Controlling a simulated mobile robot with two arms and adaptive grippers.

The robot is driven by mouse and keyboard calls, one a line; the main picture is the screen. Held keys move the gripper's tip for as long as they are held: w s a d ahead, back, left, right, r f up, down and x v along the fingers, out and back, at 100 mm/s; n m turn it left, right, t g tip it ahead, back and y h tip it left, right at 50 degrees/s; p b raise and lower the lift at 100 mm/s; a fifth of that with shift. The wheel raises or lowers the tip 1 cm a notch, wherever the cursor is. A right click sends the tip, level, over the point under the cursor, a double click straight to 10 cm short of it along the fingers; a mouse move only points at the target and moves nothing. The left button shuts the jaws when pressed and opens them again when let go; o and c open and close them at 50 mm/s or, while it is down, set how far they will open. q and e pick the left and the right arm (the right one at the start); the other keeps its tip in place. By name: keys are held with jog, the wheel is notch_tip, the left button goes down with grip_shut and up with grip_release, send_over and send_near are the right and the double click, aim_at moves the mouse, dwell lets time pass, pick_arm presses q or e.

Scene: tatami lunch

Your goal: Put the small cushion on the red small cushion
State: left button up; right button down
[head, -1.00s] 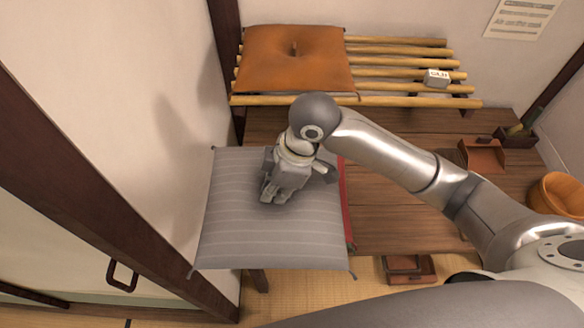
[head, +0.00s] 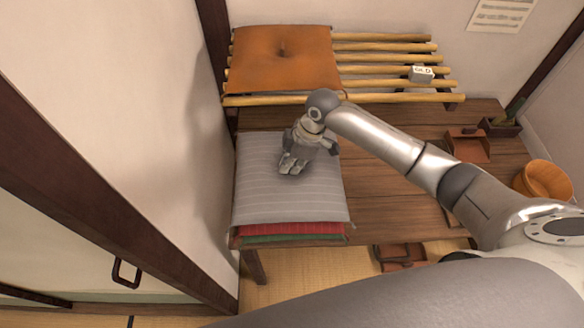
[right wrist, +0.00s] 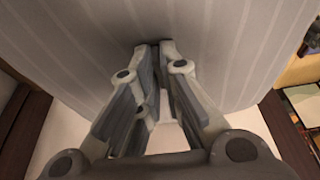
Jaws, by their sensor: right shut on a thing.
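The small cushion is grey with pale stripes (head: 265,200). It lies over the red small cushion (head: 290,230), whose front edge shows below it at the left end of the wooden bench. I cannot tell whether the two touch all over. My right gripper (head: 290,168) is on top of the grey cushion near its middle, shut on its cloth. In the right wrist view the fingers (right wrist: 155,50) are pressed together at the grey cushion (right wrist: 230,45), which fills the upper part. My left gripper is not in view.
A green cushion (head: 290,239) shows under the red one. An orange cushion (head: 285,55) lies on the bamboo slats behind, with a small white sign (head: 421,73). A wooden tub (head: 543,180) stands at right. A wall is close on the left.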

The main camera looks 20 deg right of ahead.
jog(key=shift+w+d+f, duration=0.15)
jog(key=shift+w+f, duration=0.05)
jog(key=shift+f, duration=0.1)
notch_tip(320, 180, down, 2)
jog(key=shift+p, duration=0.75)
jog(key=shift+f, duration=0.4)
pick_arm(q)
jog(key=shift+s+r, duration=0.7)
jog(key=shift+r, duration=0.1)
pick_arm(e)
jog(key=shift+f, duration=0.1)
jog(key=c, duration=1.6)
grip_release()
jog(key=shift+s, duration=0.1)
pick_arm(q)
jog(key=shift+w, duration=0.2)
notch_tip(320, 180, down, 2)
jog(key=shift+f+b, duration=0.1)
jog(key=shift+b, duration=0.95)
pick_arm(e)
jog(key=v, duration=1.2)
